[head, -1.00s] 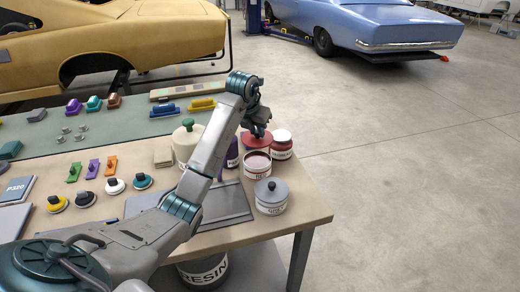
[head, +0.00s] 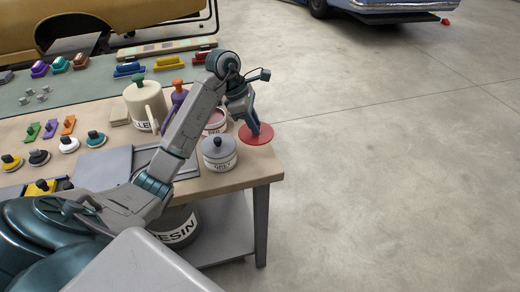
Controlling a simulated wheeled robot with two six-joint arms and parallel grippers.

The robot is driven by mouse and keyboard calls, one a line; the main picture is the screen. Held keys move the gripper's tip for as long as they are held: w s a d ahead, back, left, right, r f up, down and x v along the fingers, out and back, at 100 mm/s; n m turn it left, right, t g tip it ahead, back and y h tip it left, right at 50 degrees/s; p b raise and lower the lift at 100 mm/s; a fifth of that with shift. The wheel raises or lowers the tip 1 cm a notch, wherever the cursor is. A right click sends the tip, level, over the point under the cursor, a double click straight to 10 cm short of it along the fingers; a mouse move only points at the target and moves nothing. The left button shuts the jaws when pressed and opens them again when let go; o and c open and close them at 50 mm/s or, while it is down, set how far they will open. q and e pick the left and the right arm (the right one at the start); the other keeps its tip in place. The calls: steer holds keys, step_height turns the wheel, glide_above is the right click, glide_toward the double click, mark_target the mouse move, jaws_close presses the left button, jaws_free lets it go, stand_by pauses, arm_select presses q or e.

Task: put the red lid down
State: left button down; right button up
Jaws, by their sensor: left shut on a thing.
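The red lid (head: 263,138) is a flat red disc at the right edge of the workbench. My left gripper (head: 256,127) is shut on it from above, on its middle. The lid looks level; I cannot tell whether it touches the bench top or hangs just over it. The open red pot (head: 216,127) stands to the left of the lid, partly hidden behind my left arm and the grey pot. My right gripper is not in view.
The lidded grey pot (head: 219,155) stands close to the left of the lid, near the bench's front right corner (head: 270,172). Open floor lies right of the bench.

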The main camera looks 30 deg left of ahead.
arm_select(q)
step_height(320, 180, down, 4)
steer(key=shift+f+p, duration=0.2)
steer(key=shift+p, duration=0.65)
step_height(320, 180, down, 3)
steer(key=shift+r+p, duration=0.1)
steer(key=shift+p, duration=0.35)
steer(key=shift+f, duration=0.45)
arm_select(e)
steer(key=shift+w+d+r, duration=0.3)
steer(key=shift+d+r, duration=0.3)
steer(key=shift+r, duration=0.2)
arm_select(q)
steer(key=shift+f, duration=0.1)
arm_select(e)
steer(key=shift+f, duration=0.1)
